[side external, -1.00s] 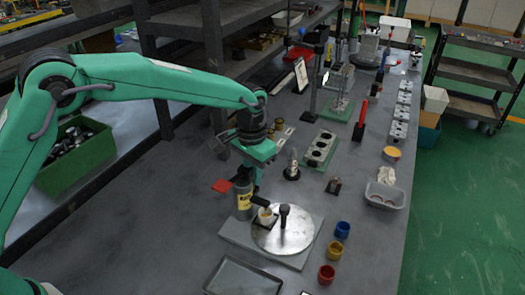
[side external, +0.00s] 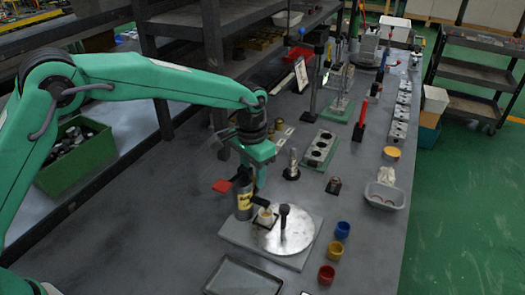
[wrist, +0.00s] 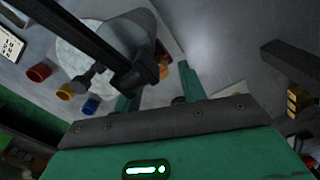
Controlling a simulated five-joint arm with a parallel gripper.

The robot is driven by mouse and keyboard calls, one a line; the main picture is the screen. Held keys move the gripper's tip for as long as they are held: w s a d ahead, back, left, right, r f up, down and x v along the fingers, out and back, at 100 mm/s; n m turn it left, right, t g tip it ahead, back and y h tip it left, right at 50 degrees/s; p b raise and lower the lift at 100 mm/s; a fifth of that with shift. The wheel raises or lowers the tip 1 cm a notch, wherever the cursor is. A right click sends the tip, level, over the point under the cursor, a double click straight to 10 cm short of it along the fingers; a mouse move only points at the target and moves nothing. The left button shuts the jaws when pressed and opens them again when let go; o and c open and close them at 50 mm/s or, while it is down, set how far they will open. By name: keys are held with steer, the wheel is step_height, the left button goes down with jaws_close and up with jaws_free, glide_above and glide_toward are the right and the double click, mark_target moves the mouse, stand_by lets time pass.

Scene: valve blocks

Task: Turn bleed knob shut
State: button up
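A tan knob-like part (side external: 265,215) with a black piece over it stands on a grey plate (side external: 232,231), beside a round silver disc (side external: 290,236). I cannot tell for sure that it is the bleed knob. A grey cylinder with a yellow label (side external: 243,203) stands beside it. My gripper (side external: 258,188) points down close behind these parts. In the wrist view my gripper (wrist: 158,72) shows two green fingers apart, with a small orange-yellow part (wrist: 163,66) seen between them. A dark bar partly hides the left fingertip, and contact is not visible.
A red piece (side external: 222,186) sticks out left of the cylinder. Blue (side external: 342,229), yellow (side external: 334,250) and red (side external: 326,274) cups stand at right. A grey tray (side external: 243,278) lies in front.

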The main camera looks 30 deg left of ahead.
mark_target(252, 177)
steer(key=shift+r, duration=0.1)
steer(key=shift+r, duration=3.8)
